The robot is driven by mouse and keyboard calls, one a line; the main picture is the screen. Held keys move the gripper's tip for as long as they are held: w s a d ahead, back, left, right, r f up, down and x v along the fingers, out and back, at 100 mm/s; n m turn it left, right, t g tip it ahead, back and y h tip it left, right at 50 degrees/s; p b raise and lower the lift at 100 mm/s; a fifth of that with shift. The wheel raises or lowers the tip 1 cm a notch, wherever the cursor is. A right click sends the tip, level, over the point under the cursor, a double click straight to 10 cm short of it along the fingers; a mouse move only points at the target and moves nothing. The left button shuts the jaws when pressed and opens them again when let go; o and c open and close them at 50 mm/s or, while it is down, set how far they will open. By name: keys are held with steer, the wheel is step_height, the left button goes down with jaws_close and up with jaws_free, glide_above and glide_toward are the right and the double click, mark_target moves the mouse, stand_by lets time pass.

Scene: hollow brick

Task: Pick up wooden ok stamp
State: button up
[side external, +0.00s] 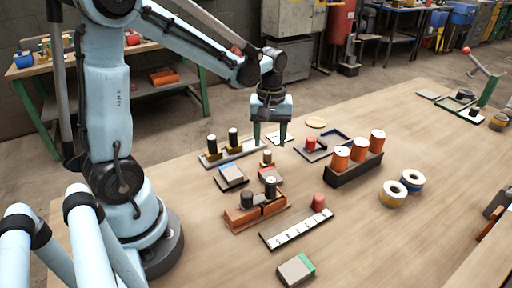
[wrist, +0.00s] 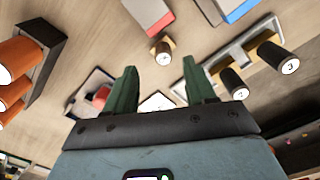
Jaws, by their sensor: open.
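A small wooden stamp with a pale round top (side external: 267,157) stands on the table near the middle; the mark on its top is too small to read. It also shows in the wrist view (wrist: 163,52), just beyond the fingertips. My gripper (side external: 270,143) has two green fingers spread apart, with nothing between them, and hangs above the table behind the small stamp. In the wrist view my gripper (wrist: 160,75) is also empty.
A rack with two black-handled stamps (side external: 238,150) stands left of the gripper. A dark block holds orange cylinders (side external: 358,155) to the right. Ink pads (side external: 231,177), an orange holder (side external: 254,210) and tape rolls (side external: 393,193) lie nearer. The right-hand tabletop has clear room.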

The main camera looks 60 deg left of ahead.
mark_target(268, 152)
steer(key=shift+s+a+f, duration=0.15)
steer(key=shift+f, duration=2.6)
steer(key=shift+c, duration=0.3)
jaws_close()
